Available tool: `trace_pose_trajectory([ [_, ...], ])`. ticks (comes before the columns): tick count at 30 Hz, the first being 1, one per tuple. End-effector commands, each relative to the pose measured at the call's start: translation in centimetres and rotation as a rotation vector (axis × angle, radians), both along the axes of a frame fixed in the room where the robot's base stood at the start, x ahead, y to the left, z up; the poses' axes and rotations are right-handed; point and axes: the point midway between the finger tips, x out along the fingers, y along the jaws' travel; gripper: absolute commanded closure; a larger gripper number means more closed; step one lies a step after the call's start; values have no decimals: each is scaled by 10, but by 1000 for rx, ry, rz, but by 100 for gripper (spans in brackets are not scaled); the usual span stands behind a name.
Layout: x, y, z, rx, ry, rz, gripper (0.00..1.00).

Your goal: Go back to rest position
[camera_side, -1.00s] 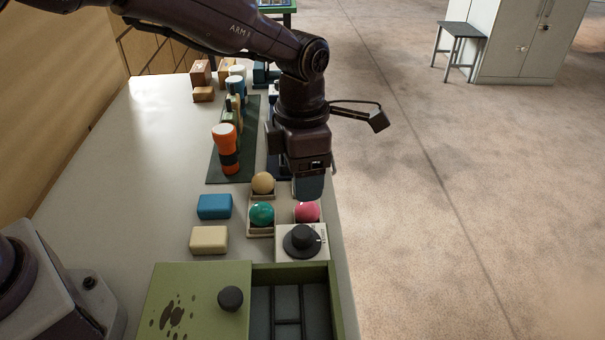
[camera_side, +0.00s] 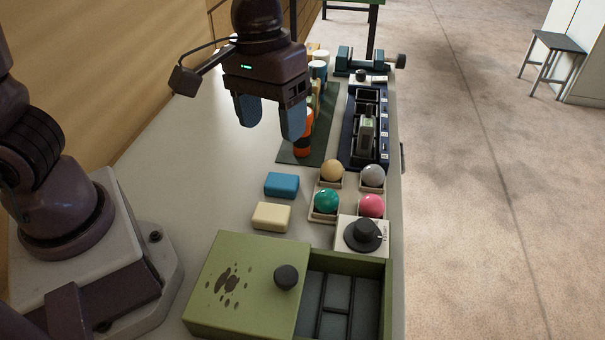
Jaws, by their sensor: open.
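My gripper (camera_side: 268,122) hangs in the air over the left part of the table (camera_side: 185,160), pointing down. Its two blue-grey fingers are apart with nothing between them. The upper part of my arm is out of the picture.
A blue block (camera_side: 282,185) and a cream block (camera_side: 271,216) lie in front. Several coloured balls, one green (camera_side: 326,201), sit in small trays beside a black knob box (camera_side: 363,235). A green box (camera_side: 235,290) with a sliding lid stands nearest. A dark rack (camera_side: 352,150) stands behind.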

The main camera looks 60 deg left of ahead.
Motion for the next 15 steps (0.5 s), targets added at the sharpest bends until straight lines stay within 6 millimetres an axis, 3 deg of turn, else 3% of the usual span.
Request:
trace_pose_trajectory([
  [3,-27,24,25,-5,-126,-234,35],
  [7,-54,48,44,49,-262,-411,35],
  [15,-89,81,71,182,-457,-379,35],
])
